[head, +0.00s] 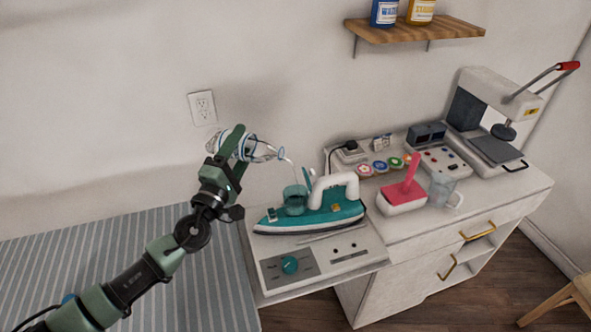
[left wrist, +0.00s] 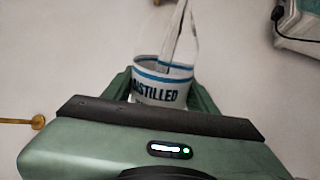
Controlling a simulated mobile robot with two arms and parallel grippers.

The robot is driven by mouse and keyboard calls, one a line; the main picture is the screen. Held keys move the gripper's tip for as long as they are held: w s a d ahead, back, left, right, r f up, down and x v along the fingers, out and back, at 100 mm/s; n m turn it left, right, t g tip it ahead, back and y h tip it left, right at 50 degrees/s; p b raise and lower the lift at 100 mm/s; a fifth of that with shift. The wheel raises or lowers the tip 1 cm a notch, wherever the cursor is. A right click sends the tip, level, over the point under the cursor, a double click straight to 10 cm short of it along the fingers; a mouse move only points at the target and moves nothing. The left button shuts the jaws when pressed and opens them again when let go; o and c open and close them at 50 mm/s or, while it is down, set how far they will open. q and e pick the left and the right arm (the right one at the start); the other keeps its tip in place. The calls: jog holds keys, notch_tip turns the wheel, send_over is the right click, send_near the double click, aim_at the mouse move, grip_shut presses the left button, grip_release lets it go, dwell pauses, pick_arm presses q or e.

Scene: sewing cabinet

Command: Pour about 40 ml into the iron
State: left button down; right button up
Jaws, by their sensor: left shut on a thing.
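My left gripper (head: 234,148) is shut on a clear bottle (head: 254,151) with a narrow spout. The bottle is tipped over, its spout pointing right, above and left of the iron. In the left wrist view the bottle (left wrist: 160,94) sits between the fingers, with "DISTILLED" and blue bands on it. The teal iron (head: 330,219) with a white handle rests on a white panel with a dial. A teal translucent cup-like part (head: 295,199) stands on its left end. A thin pale line curves from the spout towards that part. The level inside is too small to tell.
The white cabinet (head: 520,190) carries a red-pink block with a handle (head: 403,197), a clear jug (head: 442,189), colored discs and a heat press (head: 492,130). A striped surface (head: 130,245) lies left. A wooden shelf (head: 420,32) with bottles hangs above.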

aim_at(245, 159)
pick_arm(q)
jog(key=shift+r, duration=0.1)
notch_tip(245, 159, down, 3)
jog(key=n+b, duration=0.1)
jog(key=n+y+b, duration=0.1)
jog(key=b, duration=0.1)
jog(key=shift+s+d+f+n+b, duration=0.1)
jog(key=shift+f+n+b, duration=0.1)
jog(key=shift+n+b, duration=0.1)
jog(key=shift+f+n+y+b, duration=0.35)
jog(key=shift+f+n+y, duration=0.05)
jog(key=shift+n, duration=0.5)
jog(key=shift+d+r+n+p, duration=0.1)
jog(key=shift+n+p, duration=0.25)
jog(key=shift+n, duration=0.05)
jog(key=shift+s+d+f+n+y, duration=0.1)
jog(key=shift+d+f+n+y, duration=0.3)
jog(key=shift+f+n, duration=0.5)
jog(key=shift+r, duration=0.15)
